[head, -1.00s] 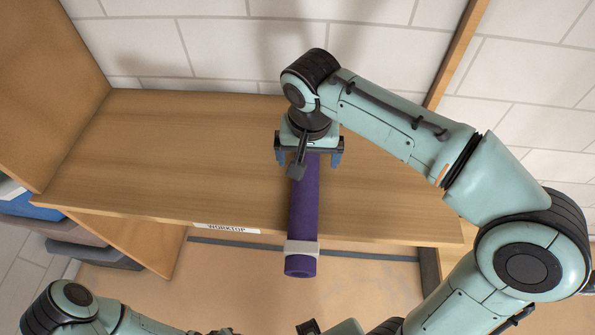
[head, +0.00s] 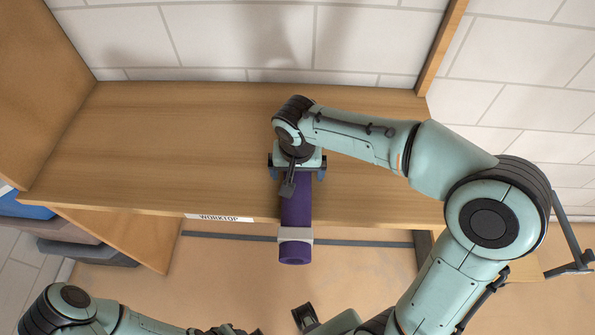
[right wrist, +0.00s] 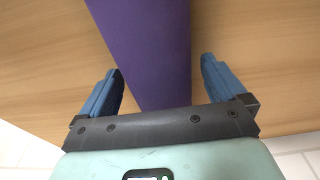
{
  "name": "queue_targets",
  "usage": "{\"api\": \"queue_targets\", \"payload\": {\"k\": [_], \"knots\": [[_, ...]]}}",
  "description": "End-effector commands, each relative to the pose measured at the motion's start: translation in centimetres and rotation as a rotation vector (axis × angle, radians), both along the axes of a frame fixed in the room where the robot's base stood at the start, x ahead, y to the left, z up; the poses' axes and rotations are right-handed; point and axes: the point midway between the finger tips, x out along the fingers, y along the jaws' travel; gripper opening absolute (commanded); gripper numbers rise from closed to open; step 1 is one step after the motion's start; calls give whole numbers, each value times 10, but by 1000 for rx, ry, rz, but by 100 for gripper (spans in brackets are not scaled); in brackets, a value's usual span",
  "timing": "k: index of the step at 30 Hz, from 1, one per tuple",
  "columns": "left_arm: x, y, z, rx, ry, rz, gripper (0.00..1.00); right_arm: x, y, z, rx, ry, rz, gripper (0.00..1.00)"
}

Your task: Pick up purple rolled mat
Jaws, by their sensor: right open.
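The purple rolled mat (head: 296,213) lies on the wooden worktop, and its near end, with a pale band (head: 295,235) around it, sticks out past the front edge. My right gripper (head: 297,175) is above the far part of the mat, pointing down. In the right wrist view the mat (right wrist: 150,45) runs between the two blue fingers (right wrist: 163,85), which are spread apart with a gap on each side. The far end of the mat is hidden under my gripper.
The worktop (head: 150,150) is bare to the left of the mat. A wooden side panel (head: 40,80) stands at the left and a white block wall (head: 220,40) at the back. Bins (head: 85,252) sit below at the left. A label (head: 219,217) is on the front edge.

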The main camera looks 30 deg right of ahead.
Motion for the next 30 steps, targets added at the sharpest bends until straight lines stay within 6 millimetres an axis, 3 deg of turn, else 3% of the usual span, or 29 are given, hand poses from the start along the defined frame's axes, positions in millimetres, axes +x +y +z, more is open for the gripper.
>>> {"api": "queue_targets", "payload": {"k": [5,9,12,23,30], "knots": [[0,0,0,0,0,0,43,0,0,0,0,0,0,98],[0,0,0,0,0,0,43,0,0,0,0,0,0,52],[0,0,0,0,0,0,43,0,0,1,0,-2,0,26],[1,0,1,0,-1,0,43,1,0,8,0,-5,-1,26],[4,0,8,0,-5,-1,43,2,0,44,1,-7,0,26]]}}
